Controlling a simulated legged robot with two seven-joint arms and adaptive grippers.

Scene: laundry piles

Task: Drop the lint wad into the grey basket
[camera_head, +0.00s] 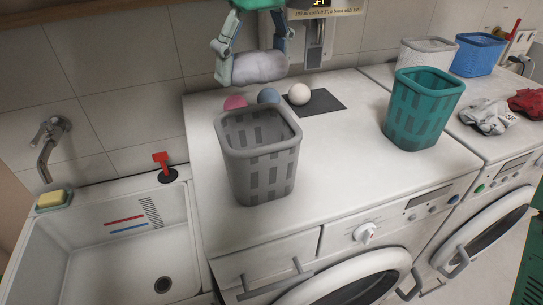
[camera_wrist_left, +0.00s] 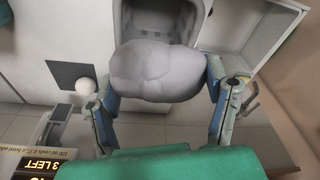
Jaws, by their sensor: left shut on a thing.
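The lint wad (camera_head: 259,67) is a pale grey, lumpy bundle. My left gripper (camera_head: 250,70) is shut on it and holds it up in the air, above and behind the grey basket in the head view. In the left wrist view the wad (camera_wrist_left: 158,73) sits between both fingers of the gripper (camera_wrist_left: 160,85). The grey basket (camera_head: 260,165) stands upright on the white washer top, with slotted sides and an open top. The wad hides part of its opening in the left wrist view, where its rim shows (camera_wrist_left: 203,12). My right gripper is not seen.
A teal basket (camera_head: 420,112) stands to the right on the washer top (camera_head: 340,160). A sink (camera_head: 110,240) is at left.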

